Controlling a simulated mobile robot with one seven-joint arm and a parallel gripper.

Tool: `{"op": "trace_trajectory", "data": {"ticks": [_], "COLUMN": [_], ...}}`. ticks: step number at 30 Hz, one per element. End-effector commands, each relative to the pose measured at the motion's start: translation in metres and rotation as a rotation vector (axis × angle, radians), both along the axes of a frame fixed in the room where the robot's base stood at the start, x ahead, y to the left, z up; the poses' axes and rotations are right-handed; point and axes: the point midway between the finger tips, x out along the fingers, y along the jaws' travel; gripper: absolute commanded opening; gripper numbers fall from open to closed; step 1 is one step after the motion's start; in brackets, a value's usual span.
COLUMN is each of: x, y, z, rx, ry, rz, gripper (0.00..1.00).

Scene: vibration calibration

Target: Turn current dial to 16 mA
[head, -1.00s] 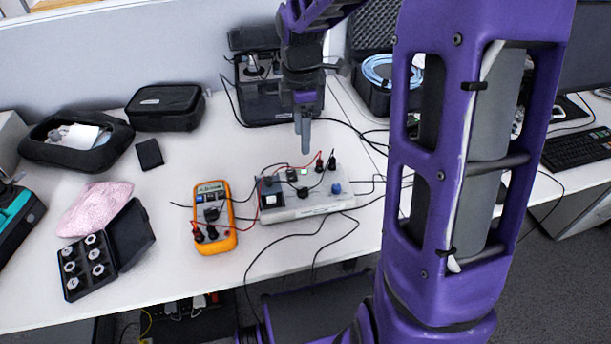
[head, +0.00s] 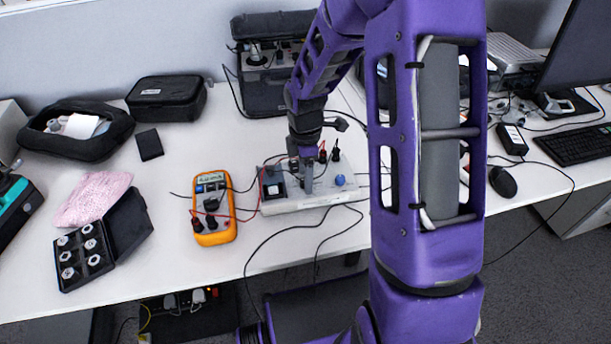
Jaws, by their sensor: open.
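The light grey control box (head: 285,206) lies on the white table, left of my purple arm. It carries a dark panel at its left end, a blue knob (head: 340,180) at its right and dark plugs at the back. My gripper (head: 308,188) points down over the middle of the box, with its fingers at or just above the top face. The black dial seen there earlier is now hidden behind the fingers. I cannot tell whether they touch it. Nothing is seen held. The dial's scale is too small to read.
An orange multimeter (head: 213,208) with red and black leads lies left of the box. A black case of weights (head: 85,258), a pink cloth (head: 93,200) and black cases stand further left and behind. Cables hang over the table's front edge.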

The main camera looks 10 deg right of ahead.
Motion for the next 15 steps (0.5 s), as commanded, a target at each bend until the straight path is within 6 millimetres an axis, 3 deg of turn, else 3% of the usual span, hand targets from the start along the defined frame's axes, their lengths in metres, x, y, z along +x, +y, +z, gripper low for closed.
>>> {"op": "trace_trajectory", "data": {"ticks": [8, 15], "x": [0.0001, 0.0003], "y": [0.0001, 0.0001], "z": [-0.0015, -0.0013], "rx": [0.0, 0.0], "ry": [-0.001, -0.001], "rz": [0.0, 0.0], "gripper": [0.67, 0.25]}}
